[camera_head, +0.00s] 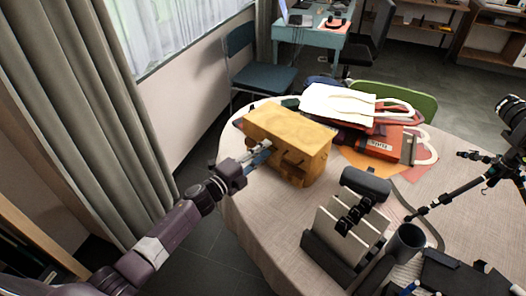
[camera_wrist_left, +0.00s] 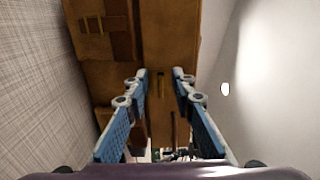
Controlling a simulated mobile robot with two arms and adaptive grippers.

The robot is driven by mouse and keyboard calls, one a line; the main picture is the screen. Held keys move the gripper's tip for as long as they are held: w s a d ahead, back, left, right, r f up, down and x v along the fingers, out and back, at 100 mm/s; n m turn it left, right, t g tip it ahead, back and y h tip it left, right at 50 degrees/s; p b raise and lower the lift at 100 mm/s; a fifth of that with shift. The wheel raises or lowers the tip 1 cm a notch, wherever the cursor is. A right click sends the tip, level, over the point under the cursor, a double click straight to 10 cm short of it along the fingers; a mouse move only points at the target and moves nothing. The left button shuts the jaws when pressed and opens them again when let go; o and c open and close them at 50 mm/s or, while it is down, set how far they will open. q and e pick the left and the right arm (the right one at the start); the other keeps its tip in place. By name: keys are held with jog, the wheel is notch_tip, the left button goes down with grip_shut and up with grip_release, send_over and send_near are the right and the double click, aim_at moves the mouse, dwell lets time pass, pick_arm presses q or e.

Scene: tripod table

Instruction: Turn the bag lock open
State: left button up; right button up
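The tan-yellow bag (camera_head: 290,130) stands on the round table near its left edge, with dark straps or buckles on its front. My left gripper (camera_head: 262,150) is at the left part of the bag's front face. In the left wrist view its blue-sided fingers (camera_wrist_left: 160,76) are apart, with nothing visibly clamped. The brown bag (camera_wrist_left: 170,30) fills the top middle there. A small upright brass piece, apparently the lock (camera_wrist_left: 161,84), shows between the fingertips. Whether the fingers touch the bag is unclear. My right gripper is not in view.
On the table (camera_head: 250,225), a red-orange bag (camera_head: 388,143) and a white bag (camera_head: 336,103) lie behind, to the right. The table's front-left is clear.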

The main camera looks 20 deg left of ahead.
pick_arm(q)
jog(key=shift+s, duration=0.1)
jog(key=v, duration=1.2)
